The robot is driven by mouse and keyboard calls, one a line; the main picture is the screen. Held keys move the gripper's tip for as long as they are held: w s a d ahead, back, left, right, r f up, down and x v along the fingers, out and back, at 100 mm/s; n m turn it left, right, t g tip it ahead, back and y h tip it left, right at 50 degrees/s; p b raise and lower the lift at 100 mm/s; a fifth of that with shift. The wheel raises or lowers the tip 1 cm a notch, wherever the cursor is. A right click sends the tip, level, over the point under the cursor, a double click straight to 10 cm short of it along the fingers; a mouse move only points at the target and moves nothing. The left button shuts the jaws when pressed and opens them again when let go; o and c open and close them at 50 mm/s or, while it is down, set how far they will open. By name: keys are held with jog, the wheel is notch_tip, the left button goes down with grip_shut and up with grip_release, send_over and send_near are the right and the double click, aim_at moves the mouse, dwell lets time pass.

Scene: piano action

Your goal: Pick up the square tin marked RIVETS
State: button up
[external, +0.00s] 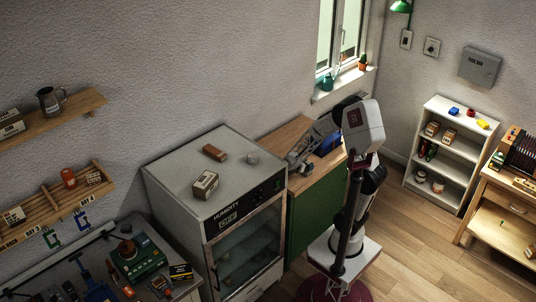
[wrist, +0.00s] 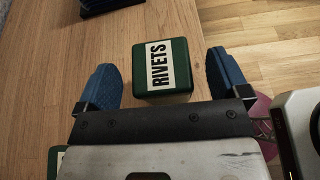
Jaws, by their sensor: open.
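The square tin marked RIVETS (wrist: 180,52) is dark green with a white label. In the wrist view it stands on a wooden top, close to the top's right edge. My gripper (wrist: 161,62) is open, with one blue fingertip to the left of the tin and one to the right. Gaps show between the tin and both fingertips. In the external view my gripper (external: 298,163) is low over the wooden top of the green cabinet. I cannot make out the tin there.
Another green thing with a white label (wrist: 54,162) shows partly at the lower left of the wrist view. A dark object (wrist: 105,5) lies beyond the tin. A blue bin (external: 328,143) stands on the cabinet (external: 310,215). The humidity cabinet (external: 180,175) adjoins at left.

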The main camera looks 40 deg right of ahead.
jog(key=shift+x, duration=1.05)
jog(key=c, duration=1.2)
jog(key=shift+c, duration=0.2)
jog(key=shift+r, duration=0.15)
notch_tip(320, 180, up, 10)
jog(key=shift+f, duration=0.1)
